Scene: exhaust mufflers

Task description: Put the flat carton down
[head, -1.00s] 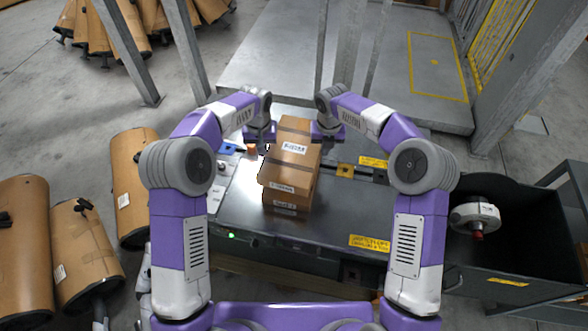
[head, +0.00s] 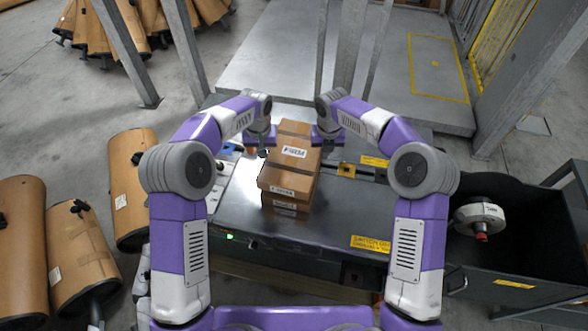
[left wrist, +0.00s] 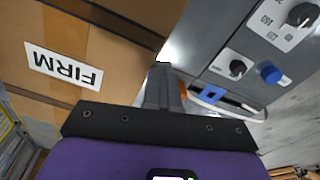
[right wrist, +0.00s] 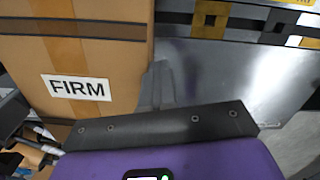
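The flat carton (head: 291,168) is brown with dark straps and a white label on top. It sits on or just above another brown carton (head: 285,207) on the grey table; any gap between them is hard to see. My left gripper (head: 272,139) is at its left side and my right gripper (head: 318,140) at its right side, both near its far end. In each wrist view the fingers show as one narrow wedge beside a carton face labelled FIRM, left (left wrist: 162,88) and right (right wrist: 158,88). Whether they touch it is unclear.
The grey table (head: 335,210) is clear right of and in front of the cartons. A control panel with knobs (left wrist: 270,72) lies to the left. A dark bin (head: 520,240) with a round metal part (head: 479,216) stands right. Brown wrapped mufflers (head: 85,255) stand left.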

